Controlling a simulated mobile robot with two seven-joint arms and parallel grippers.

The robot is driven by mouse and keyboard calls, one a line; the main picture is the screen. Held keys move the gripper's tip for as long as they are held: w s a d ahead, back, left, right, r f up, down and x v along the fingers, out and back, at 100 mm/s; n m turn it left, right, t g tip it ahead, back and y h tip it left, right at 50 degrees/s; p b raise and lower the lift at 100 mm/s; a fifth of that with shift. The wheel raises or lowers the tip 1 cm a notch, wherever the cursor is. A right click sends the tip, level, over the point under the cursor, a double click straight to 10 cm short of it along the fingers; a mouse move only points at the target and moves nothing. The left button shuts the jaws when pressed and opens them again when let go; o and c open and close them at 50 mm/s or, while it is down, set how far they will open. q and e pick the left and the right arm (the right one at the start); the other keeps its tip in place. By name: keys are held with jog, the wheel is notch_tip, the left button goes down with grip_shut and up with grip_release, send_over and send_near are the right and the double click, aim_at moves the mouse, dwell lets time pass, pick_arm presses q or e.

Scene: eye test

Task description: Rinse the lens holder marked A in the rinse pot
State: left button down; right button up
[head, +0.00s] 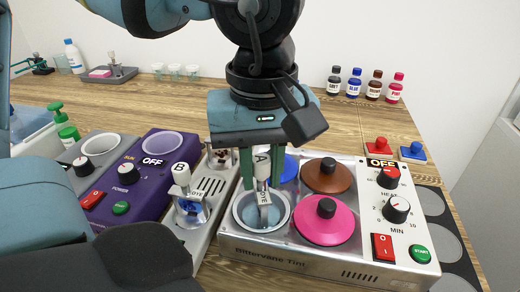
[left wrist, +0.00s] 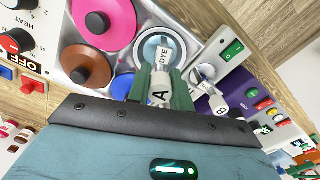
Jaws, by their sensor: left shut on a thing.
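My left gripper (head: 261,174) is shut on the white handle of the lens holder marked A (head: 262,192), which hangs upright. It also shows in the left wrist view (left wrist: 161,94). The holder's lower end is over or inside an uncovered pot (head: 240,214) with a pale blue-grey inside, at the unit's front left. I cannot tell whether it touches the liquid. This pot shows in the left wrist view (left wrist: 141,48) too. I see no label naming it the rinse pot. My right gripper is not in view.
The dye unit (head: 290,254) also has pink (head: 325,228), brown (head: 340,177) and blue (head: 289,170) lids, with knobs and switches at right. Lens holder B (head: 182,175) stands in the grey rack just left. A purple unit (head: 150,205) is beyond it. Dye bottles (head: 354,84) stand behind.

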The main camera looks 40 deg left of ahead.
aim_at(262, 159)
pick_arm(q)
jog(key=shift+r+p, duration=0.95)
jog(key=shift+r, duration=0.6)
dwell(0.5)
